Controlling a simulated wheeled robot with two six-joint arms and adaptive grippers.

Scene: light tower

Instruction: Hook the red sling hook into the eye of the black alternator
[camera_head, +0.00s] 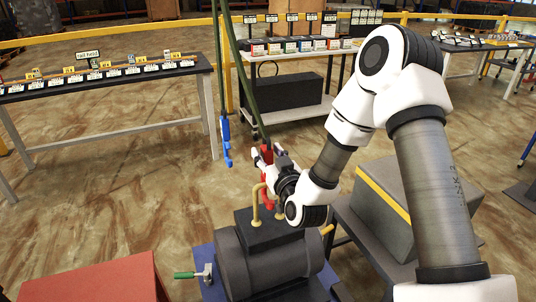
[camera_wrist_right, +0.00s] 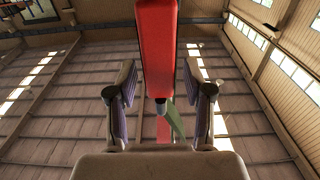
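The black alternator (camera_head: 268,262) stands below my right arm, with a dark block on top and a yellow eye (camera_head: 256,204) rising from it. The red sling hook (camera_head: 265,188) hangs upright on a dark green sling just above the block, beside the eye. I cannot tell whether its tip is in the eye. My right gripper (camera_head: 268,160) is at the hook's upper part. In the right wrist view the red hook (camera_wrist_right: 158,45) stands between the two spread fingers (camera_wrist_right: 163,92), with gaps on both sides. My left gripper is out of view.
A blue hook (camera_head: 225,140) hangs on another sling left of the red one. A grey box with a yellow stripe (camera_head: 385,205) is at right, a red box (camera_head: 95,282) at lower left. A green-handled lever (camera_head: 186,275) is beside the alternator. Tables stand behind.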

